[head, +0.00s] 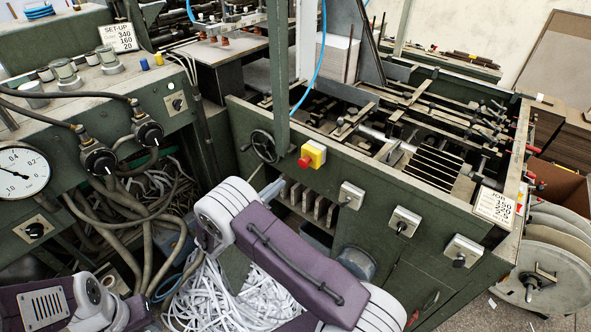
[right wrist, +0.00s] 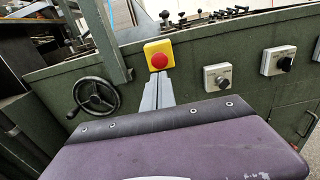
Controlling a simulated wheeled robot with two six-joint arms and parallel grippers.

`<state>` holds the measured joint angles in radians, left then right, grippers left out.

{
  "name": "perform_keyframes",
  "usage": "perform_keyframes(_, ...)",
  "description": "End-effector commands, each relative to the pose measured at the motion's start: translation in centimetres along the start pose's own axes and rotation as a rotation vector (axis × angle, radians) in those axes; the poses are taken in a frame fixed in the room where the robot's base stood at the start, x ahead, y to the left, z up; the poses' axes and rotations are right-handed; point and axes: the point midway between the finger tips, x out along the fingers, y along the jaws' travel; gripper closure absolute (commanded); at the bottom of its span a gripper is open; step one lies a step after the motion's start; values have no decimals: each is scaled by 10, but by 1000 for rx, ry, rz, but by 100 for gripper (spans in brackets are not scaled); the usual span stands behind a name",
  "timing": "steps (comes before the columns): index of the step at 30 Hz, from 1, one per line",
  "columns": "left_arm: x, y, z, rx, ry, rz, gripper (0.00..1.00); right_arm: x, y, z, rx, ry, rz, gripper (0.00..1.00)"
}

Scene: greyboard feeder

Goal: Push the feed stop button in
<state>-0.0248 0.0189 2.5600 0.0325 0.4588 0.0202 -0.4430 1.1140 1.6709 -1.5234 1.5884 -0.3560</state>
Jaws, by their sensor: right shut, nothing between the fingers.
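The feed stop button is a red mushroom button (head: 304,162) on a yellow box (head: 316,152), fixed to the upper edge of the green machine's front panel. In the right wrist view the red button (right wrist: 159,61) stands just beyond my fingertips. My right gripper (head: 280,183) is shut and empty, its grey fingers pointing up towards the button from below left. In the head view a small gap shows between the fingertips and the button. In the right wrist view the fingertips (right wrist: 158,76) overlap its lower edge, so contact is unclear there. My left gripper is out of view.
A black handwheel (head: 263,146) sits left of the button, beside a green upright post (head: 279,80). Several grey switch boxes (head: 404,221) line the panel to the right. A blue hose (head: 318,60) hangs above. White paper strips (head: 250,300) lie below.

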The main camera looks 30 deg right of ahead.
Motion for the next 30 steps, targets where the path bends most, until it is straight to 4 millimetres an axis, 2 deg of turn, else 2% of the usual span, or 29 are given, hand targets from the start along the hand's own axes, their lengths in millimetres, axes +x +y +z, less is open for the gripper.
perform_keyframes(1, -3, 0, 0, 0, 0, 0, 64, 12, -1, 2, -1, -1, -5, 100)
perform_keyframes(6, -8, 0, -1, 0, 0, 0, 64, 49, -1, 1, -1, 0, -4, 100)
perform_keyframes(12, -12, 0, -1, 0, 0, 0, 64, 80, -1, 1, 0, 0, -3, 100)
perform_keyframes(16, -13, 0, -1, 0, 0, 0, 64, 89, -1, 0, -1, 0, -1, 100)
perform_keyframes(27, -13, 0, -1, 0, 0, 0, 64, 91, 0, 0, 0, 0, 0, 100)
perform_keyframes(30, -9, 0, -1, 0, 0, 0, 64, 99, 0, -2, 1, 0, -1, 100)
